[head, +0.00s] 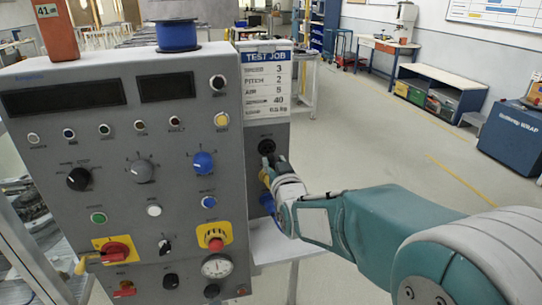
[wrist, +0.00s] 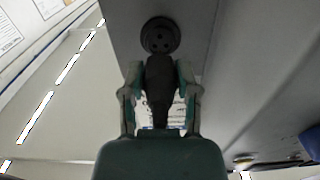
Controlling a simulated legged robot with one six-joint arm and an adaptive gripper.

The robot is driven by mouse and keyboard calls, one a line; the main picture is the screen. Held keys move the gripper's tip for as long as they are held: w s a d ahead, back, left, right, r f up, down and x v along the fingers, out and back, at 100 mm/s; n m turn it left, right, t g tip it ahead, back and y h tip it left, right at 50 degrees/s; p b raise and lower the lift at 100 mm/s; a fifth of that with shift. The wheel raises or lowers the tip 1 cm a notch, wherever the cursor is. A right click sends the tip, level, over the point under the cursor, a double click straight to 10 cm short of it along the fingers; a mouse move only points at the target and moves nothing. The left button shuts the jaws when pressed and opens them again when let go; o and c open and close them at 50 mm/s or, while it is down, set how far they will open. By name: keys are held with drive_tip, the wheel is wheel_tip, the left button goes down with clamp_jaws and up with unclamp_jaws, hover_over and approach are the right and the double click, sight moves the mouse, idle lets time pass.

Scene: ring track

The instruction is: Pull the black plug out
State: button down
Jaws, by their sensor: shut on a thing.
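The black plug (wrist: 159,78) is between the two fingers of my gripper (wrist: 160,75), which is shut on it. In the wrist view a round black socket (wrist: 160,36) on the grey panel side shows above the plug, with small dark holes on its face. The plug's top end meets the socket's lower edge in the picture; I cannot tell whether they touch. In the head view the socket (head: 267,147) is on the side panel, just above my gripper (head: 268,170). The plug is not clear there.
The grey control panel (head: 120,125) with knobs and buttons stands at left. Yellow and blue parts (head: 267,199) show beside my gripper. A job sign (head: 267,80) is above the socket. A pale table (head: 285,243) is below. Open floor lies at right.

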drive_tip(key=shift+v, duration=1.05)
